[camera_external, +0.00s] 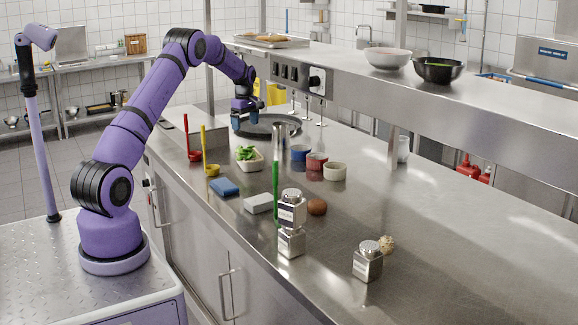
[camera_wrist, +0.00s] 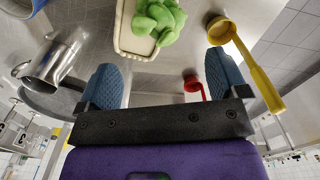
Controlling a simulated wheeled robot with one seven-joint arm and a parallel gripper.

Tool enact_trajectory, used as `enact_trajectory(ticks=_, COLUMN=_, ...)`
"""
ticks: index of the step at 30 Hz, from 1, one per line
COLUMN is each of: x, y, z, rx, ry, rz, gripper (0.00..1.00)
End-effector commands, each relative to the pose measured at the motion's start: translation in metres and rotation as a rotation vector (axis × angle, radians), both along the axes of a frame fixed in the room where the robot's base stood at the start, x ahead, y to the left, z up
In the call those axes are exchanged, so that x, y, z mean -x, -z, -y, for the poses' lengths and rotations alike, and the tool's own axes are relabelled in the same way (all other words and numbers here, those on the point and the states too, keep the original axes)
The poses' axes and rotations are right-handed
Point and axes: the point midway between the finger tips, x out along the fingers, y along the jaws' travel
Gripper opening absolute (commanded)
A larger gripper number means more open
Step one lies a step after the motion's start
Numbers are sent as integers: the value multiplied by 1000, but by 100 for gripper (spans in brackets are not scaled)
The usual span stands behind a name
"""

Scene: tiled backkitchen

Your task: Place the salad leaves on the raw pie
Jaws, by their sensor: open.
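In the wrist view the leaves (camera_wrist: 158,22) and the dish (camera_wrist: 128,42) show at the top middle, beyond my fingertips. My gripper (camera_external: 245,120) points down over the counter behind the dish, near a dark round pan (camera_external: 275,126). Its two blue fingers (camera_wrist: 162,80) are apart with nothing between them.
A red ladle (camera_external: 187,140) and a yellow ladle (camera_external: 204,150) stand left of the dish. Sponges, a green-handled tool and metal shakers lie nearer. The raised shelf (camera_external: 450,100) overhangs the counter's back.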

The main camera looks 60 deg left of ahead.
Motion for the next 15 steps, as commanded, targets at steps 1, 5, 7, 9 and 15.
enact_trajectory(ticks=1, x=0, y=0, z=0, rx=0, ry=0, rz=0, gripper=92)
enact_trajectory(ticks=5, x=0, y=-11, z=8, rx=-3, ry=23, rz=7, gripper=92)
enact_trajectory(ticks=7, x=1, y=-27, z=20, rx=-8, ry=60, rz=18, gripper=92)
enact_trajectory(ticks=9, x=3, y=-49, z=38, rx=-16, ry=118, rz=32, gripper=92)
enact_trajectory(ticks=15, x=22, y=-120, z=106, rx=-42, ry=329, rz=79, gripper=92)
